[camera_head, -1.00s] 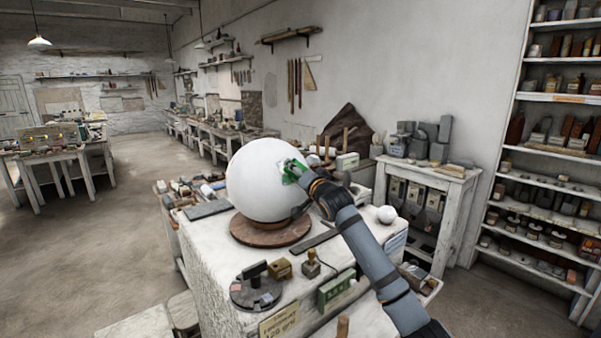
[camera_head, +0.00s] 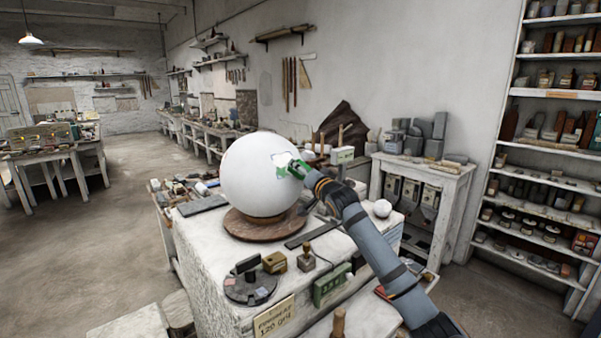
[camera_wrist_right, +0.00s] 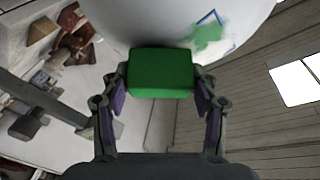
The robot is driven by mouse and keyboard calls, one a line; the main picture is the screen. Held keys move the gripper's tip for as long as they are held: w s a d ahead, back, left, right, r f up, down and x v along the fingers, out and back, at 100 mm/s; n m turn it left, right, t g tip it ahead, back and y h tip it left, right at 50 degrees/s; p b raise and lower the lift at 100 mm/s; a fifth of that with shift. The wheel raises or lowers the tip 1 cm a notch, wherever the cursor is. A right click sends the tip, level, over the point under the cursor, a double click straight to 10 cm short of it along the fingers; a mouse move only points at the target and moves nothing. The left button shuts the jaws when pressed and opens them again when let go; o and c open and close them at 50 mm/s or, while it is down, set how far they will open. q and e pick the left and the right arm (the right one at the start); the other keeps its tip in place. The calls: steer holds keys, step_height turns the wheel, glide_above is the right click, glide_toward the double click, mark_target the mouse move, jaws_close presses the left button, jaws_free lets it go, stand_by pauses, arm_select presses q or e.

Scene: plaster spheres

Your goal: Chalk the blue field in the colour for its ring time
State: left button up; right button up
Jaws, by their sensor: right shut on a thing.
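A large white plaster sphere (camera_head: 252,178) rests on a round brown base (camera_head: 250,228) on the white block-like bench. On its right side is a blue-outlined field, whose outline (camera_wrist_right: 231,46) shows in the right wrist view. A smeared green chalk patch (camera_wrist_right: 207,36) covers part of it, and the patch also shows in the head view (camera_head: 281,173). My right gripper (camera_head: 299,168) is shut on a green chalk block (camera_wrist_right: 160,72) beside the sphere's right side. I cannot tell whether the block touches the surface. My left gripper is not in view.
On the bench front are a dark round disc stand (camera_head: 250,288), a brass-coloured block (camera_head: 274,262), a wooden-handled stamp (camera_head: 306,259) and a green box (camera_head: 332,284). A small white ball (camera_head: 382,208) sits at the right. A shelf rack (camera_head: 548,150) stands far right.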

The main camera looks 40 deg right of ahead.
steer(key=shift+r, duration=0.1)
steer(key=shift+a+r+p, duration=0.5)
steer(key=shift+a+r, duration=0.1)
steer(key=shift+a, duration=0.25)
steer(key=shift+w+a+r+p, duration=0.15)
steer(key=shift+a+r+p, duration=0.35)
steer(key=shift+r, duration=0.1)
steer(key=shift+w+a+r, duration=0.1)
steer(key=shift+a, duration=0.15)
